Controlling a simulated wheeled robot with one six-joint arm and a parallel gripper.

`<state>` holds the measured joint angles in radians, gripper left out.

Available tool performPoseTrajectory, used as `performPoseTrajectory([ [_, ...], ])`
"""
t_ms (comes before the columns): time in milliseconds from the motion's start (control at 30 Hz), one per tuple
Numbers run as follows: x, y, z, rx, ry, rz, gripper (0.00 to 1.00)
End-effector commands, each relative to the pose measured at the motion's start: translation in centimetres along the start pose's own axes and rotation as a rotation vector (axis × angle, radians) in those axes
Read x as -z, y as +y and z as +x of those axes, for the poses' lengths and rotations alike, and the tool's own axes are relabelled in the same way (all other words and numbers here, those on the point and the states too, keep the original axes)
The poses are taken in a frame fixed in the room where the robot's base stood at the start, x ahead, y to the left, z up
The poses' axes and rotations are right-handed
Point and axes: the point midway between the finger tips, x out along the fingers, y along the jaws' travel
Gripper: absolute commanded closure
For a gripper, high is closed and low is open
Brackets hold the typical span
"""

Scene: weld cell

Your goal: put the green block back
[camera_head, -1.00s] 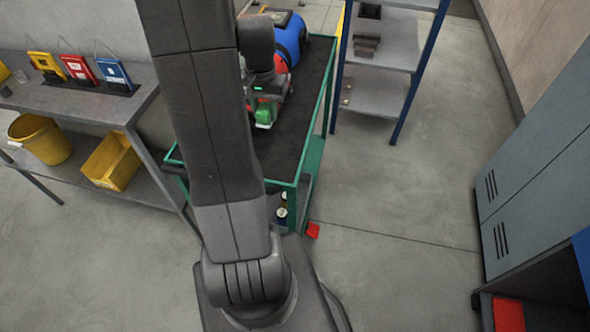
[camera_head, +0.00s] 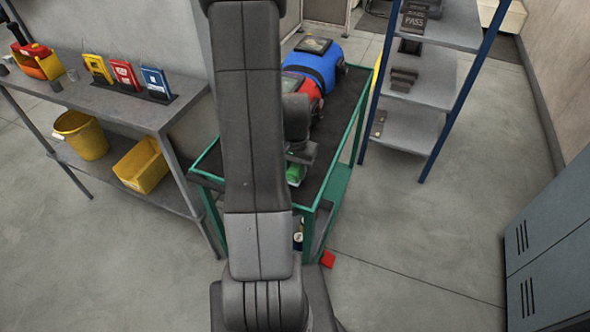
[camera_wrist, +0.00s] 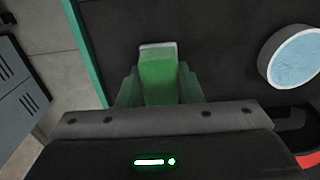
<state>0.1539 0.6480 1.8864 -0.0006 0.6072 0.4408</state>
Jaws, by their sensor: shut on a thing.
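The green block (camera_wrist: 158,75) is between the two fingers of my gripper (camera_wrist: 160,88) in the wrist view. The gripper is shut on it. In the head view the green block (camera_head: 296,174) shows as a small green patch below my gripper (camera_head: 298,160), over the near part of the dark top of the green-framed cart (camera_head: 327,172). My arm hides part of the cart. I cannot tell whether the block touches the cart top.
A blue and red machine (camera_head: 312,68) lies on the cart's far part. A round blue-faced thing (camera_wrist: 295,58) is right of the block. The grey workbench (camera_head: 110,100) stands left, the shelf rack (camera_head: 428,85) right, and lockers (camera_head: 555,245) far right.

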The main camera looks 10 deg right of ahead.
Motion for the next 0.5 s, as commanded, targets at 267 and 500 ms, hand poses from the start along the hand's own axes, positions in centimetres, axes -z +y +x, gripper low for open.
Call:
performPoseTrajectory([
  [267,0.01,0.0,0.37,0.0,0.001,0.0,0.86],
  [500,0.0,0.0,0.64,0.0,0.001,0.0,0.54],
])
